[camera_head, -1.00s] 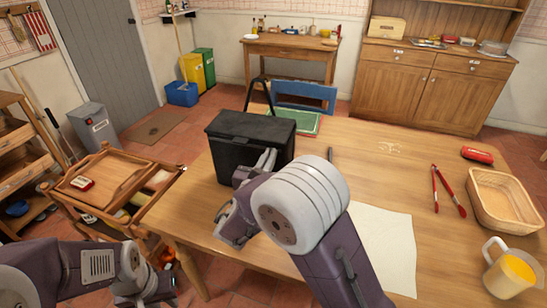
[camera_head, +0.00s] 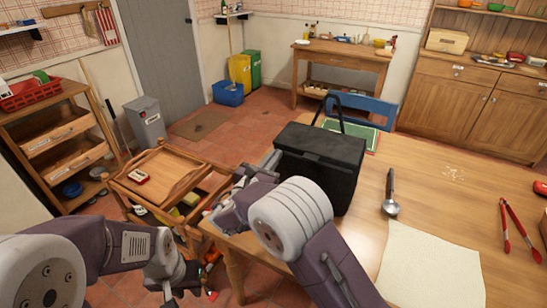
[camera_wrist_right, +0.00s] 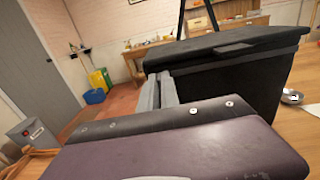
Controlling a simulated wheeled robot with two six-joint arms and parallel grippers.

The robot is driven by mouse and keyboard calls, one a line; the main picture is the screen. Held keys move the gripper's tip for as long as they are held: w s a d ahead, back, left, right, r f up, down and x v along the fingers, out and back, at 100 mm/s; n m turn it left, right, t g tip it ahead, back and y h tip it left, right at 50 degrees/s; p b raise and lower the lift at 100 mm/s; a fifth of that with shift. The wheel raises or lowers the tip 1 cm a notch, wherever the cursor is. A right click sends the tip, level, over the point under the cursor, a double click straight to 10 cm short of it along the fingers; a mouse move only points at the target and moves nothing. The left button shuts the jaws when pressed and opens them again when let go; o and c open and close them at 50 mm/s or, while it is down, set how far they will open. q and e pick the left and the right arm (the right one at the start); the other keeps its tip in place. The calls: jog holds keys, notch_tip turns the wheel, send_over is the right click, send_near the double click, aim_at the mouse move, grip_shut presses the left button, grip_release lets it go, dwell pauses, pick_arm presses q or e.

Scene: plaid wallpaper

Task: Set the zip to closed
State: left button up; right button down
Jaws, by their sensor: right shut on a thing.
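A black box-shaped bag (camera_head: 318,165) with a flat lid and a raised handle stands upright on the wooden table. It also shows in the right wrist view (camera_wrist_right: 235,75). My right gripper (camera_head: 268,165) is at the bag's left end, near the lid edge. In the right wrist view its grey fingers (camera_wrist_right: 158,92) are close together against the bag's left corner, shut on a small part there. The zip and its pull cannot be made out; the fingers hide that spot. My left gripper (camera_head: 180,283) hangs low at the lower left, away from the bag; its jaws are unclear.
On the wooden table (camera_head: 450,205) lie an ice-cream scoop (camera_head: 391,195), a pale sheet (camera_head: 430,265), red tongs (camera_head: 520,230) and a green mat (camera_head: 350,133). A wooden trolley (camera_head: 150,190) stands left of the table. A blue chair (camera_head: 362,108) is behind the bag.

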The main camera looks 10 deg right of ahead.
jog(key=shift+a, duration=0.15)
jog(key=c, duration=1.6)
grip_release()
jog(key=shift+w, duration=0.1)
jog(key=v, duration=0.9)
